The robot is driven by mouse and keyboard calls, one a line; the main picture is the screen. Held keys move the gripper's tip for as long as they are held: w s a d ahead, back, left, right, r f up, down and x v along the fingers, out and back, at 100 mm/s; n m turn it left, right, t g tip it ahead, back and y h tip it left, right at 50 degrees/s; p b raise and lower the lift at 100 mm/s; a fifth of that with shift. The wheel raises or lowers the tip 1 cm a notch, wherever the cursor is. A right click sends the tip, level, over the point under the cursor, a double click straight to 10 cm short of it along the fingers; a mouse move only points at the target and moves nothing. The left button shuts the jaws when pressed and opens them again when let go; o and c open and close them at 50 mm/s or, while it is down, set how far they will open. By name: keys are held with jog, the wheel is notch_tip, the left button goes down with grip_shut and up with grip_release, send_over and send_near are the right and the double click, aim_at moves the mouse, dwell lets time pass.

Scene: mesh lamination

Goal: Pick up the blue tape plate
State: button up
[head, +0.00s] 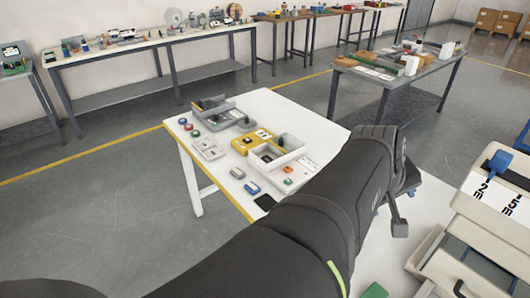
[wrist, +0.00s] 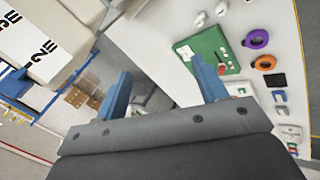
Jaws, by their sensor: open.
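A blue plate-like piece (head: 499,165) stands at the upper end of the "2 m" label, on the beige box at the right of the head view. A blue patch (wrist: 14,82) beside the same labels at the left edge of the wrist view looks like it. My gripper (head: 396,205) is to the left of the box in the head view, apart from it. In the wrist view its two blue fingers (wrist: 160,68) are spread wide with nothing held between them. Part of the gripper is hidden behind my own arm in the head view.
The beige box (head: 465,212) carries "2 m" and "1.5 m" labels. A green board (wrist: 205,55), purple tape roll (wrist: 257,39) and orange ring (wrist: 265,62) lie on a white table. Another white table (head: 225,180) holds trays and small parts. Grey floor lies between tables.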

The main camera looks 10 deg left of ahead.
jog(key=w+n, duration=0.4)
jog(key=w, duration=0.3)
jog(key=n+g+y, duration=0.1)
jog(key=n+y, duration=0.1)
jog(key=n, duration=1.8)
send_over(251, 187)
jog(key=s+a, duration=0.5)
notch_tip(251, 187, down, 15)
jog(key=x, duration=1.6)
jog(key=shift+d+f, duration=0.1)
jog(key=shift+f, duration=0.35)
jog(key=shift+c, duration=0.4)
jog(key=c, duration=0.7)
